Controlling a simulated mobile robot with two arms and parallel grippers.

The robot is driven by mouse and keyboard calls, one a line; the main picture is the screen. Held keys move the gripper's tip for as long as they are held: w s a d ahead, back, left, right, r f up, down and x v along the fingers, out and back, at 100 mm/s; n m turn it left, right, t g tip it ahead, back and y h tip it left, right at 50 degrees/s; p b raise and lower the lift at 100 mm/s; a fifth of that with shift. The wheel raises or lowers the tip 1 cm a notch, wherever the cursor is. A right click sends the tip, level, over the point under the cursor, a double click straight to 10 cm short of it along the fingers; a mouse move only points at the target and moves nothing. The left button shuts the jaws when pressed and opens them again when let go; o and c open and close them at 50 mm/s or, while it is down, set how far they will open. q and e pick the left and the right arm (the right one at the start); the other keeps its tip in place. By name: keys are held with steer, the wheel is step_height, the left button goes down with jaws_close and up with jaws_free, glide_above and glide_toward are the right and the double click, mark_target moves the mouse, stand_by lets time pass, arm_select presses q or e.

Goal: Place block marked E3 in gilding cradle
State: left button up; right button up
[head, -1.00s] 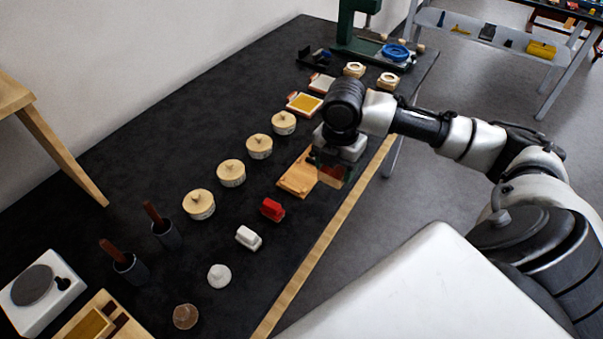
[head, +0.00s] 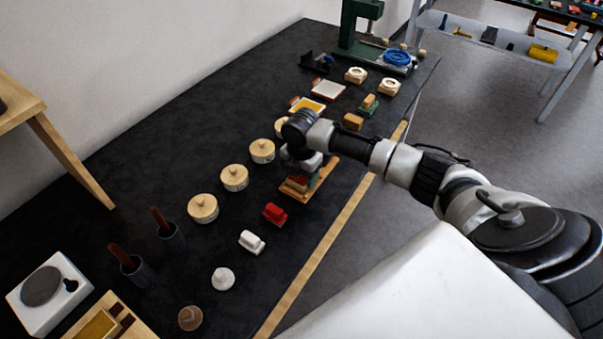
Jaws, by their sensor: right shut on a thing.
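My right gripper (head: 302,174) points down over a wooden board with raised parts (head: 322,188), which looks like the gilding cradle. It is shut on a small reddish-brown block (head: 296,184), mostly hidden under the wrist. The block is low at the board's left part; I cannot tell whether it touches the board. A green piece shows right beside the jaws. No E3 mark is readable. My left gripper is not in view.
A red block (head: 275,213) and a white block (head: 251,242) lie nearer. Lidded round tins (head: 234,177) line the left side. A tan block (head: 353,122) and a green-and-tan piece (head: 368,104) lie beyond the board. The table's wooden front edge (head: 335,225) runs close by.

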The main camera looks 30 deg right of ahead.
mark_target(301, 176)
steer(key=shift+f, duration=0.15)
steer(key=shift+f, duration=0.2)
steer(key=o, duration=1)
steer(key=shift+r, duration=0.1)
steer(key=shift+r, duration=0.2)
step_height(301, 176, up, 12)
steer(key=b, duration=0.1)
steer(key=shift+f, duration=0.15)
